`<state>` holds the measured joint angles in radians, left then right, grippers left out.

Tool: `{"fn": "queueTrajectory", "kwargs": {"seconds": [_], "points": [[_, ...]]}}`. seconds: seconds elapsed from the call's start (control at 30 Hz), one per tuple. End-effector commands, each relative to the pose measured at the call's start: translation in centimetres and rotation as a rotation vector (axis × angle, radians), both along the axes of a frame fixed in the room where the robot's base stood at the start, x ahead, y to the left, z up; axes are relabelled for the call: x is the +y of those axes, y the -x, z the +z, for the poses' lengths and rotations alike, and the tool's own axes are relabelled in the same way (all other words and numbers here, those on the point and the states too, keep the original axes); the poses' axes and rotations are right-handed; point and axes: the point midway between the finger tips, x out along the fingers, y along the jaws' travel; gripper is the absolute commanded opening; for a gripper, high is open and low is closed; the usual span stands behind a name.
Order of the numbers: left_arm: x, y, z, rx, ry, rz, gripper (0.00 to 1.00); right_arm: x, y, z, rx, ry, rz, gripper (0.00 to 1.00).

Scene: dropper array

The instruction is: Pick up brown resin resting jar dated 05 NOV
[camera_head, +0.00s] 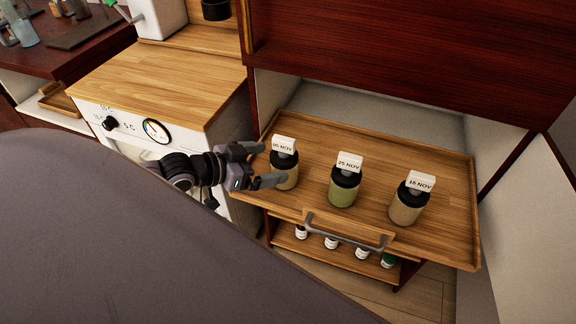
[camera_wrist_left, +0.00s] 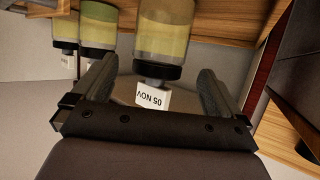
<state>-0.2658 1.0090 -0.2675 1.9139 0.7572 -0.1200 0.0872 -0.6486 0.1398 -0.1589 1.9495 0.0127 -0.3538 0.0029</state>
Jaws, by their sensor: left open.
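The jar dated 05 NOV (camera_head: 286,172) stands upright at the left of the wooden pull-out tray (camera_head: 440,235). It has a black lid, a white tag and brownish-yellow contents. My left gripper (camera_head: 268,166) is open, with its fingers at either side of this jar near its lid. In the left wrist view the jar (camera_wrist_left: 166,35) appears upside down between the two open fingers (camera_wrist_left: 155,85), with its tag facing me. I cannot tell whether either finger touches it. My right gripper is not in view.
A green jar dated 25 NOV (camera_head: 343,190) and a brownish jar dated 15 NOV (camera_head: 406,207) stand to the right on the tray. The tray has a grey front handle (camera_head: 345,233). Small bottles (camera_head: 331,242) stand on a lower shelf. A white appliance with a dial (camera_head: 156,131) is at left.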

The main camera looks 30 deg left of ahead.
Motion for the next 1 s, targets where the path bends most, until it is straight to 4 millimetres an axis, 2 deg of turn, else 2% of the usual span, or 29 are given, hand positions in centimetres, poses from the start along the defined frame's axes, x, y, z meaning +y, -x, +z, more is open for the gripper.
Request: {"fn": "queueTrajectory", "kwargs": {"seconds": [0.23, 0.6, 1.0], "points": [[-0.4, -0.8, -0.6, 0.001, 0.003, 0.001, 1.0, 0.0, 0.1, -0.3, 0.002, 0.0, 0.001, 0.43], [-2.0, -3.8, -2.6, -0.002, 0.001, 0.001, 1.0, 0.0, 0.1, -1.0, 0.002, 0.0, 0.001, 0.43], [-2.2, -4.3, -2.8, 0.001, 0.0, 0.0, 1.0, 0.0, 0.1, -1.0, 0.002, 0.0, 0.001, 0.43]]}}
